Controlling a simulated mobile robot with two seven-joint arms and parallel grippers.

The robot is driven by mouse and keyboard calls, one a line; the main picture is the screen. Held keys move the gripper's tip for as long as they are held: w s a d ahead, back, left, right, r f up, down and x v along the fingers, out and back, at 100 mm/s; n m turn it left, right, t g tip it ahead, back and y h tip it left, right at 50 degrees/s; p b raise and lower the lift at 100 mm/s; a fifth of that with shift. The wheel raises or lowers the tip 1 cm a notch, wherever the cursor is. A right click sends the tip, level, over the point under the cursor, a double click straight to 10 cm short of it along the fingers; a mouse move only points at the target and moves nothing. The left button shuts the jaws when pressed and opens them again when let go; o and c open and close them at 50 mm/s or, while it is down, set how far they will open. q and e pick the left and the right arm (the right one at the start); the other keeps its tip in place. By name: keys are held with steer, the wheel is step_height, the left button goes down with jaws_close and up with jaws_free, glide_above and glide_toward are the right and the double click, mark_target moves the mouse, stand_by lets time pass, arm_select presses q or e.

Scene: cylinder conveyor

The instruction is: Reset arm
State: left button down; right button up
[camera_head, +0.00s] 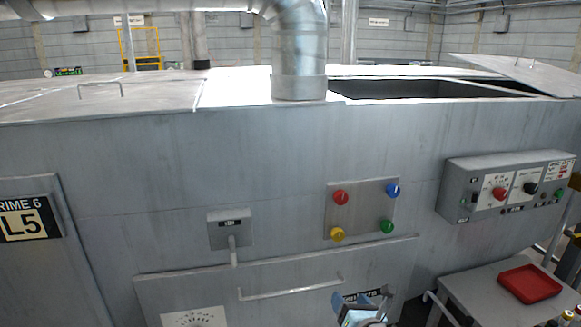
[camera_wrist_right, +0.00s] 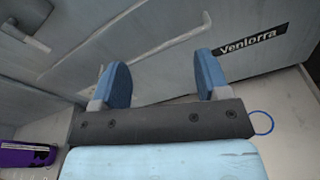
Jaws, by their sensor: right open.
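My right gripper (camera_head: 364,300) shows at the bottom of the head view, in front of the lower panel of the grey machine (camera_head: 250,160). In the right wrist view the right gripper (camera_wrist_right: 160,80) has its two blue fingers wide apart with nothing between them. Behind the fingers is the machine's front, with a long handle bar and a black "Venlorra" label (camera_wrist_right: 250,41). My left gripper is in neither view.
A plate with red, blue, yellow and green buttons (camera_head: 361,209) is on the machine. A control box (camera_head: 505,187) is at right, above a side table with a red tray (camera_head: 529,283). A purple object (camera_wrist_right: 27,154) and a blue ring (camera_wrist_right: 262,123) show in the wrist view.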

steer(key=s+a+f+m+g, duration=0.1)
steer(key=s+f+m+g, duration=0.1)
steer(key=s+f+m, duration=0.5)
steer(key=s+a+f+m+g, duration=0.15)
steer(key=s+f+m, duration=0.25)
steer(key=s+m, duration=0.65)
steer(key=s+d+f+m, duration=0.2)
steer(key=s+m, duration=0.5)
steer(key=s, duration=0.1)
steer(key=s+d+f+m+g, duration=0.1)
steer(key=s+d+m, duration=0.2)
steer(key=s+m, duration=0.4)
steer(key=shift+s+d+f+h, duration=0.15)
steer(key=shift+s+f+h, duration=0.2)
steer(key=shift+s, duration=0.35)
steer(key=shift+g, duration=0.25)
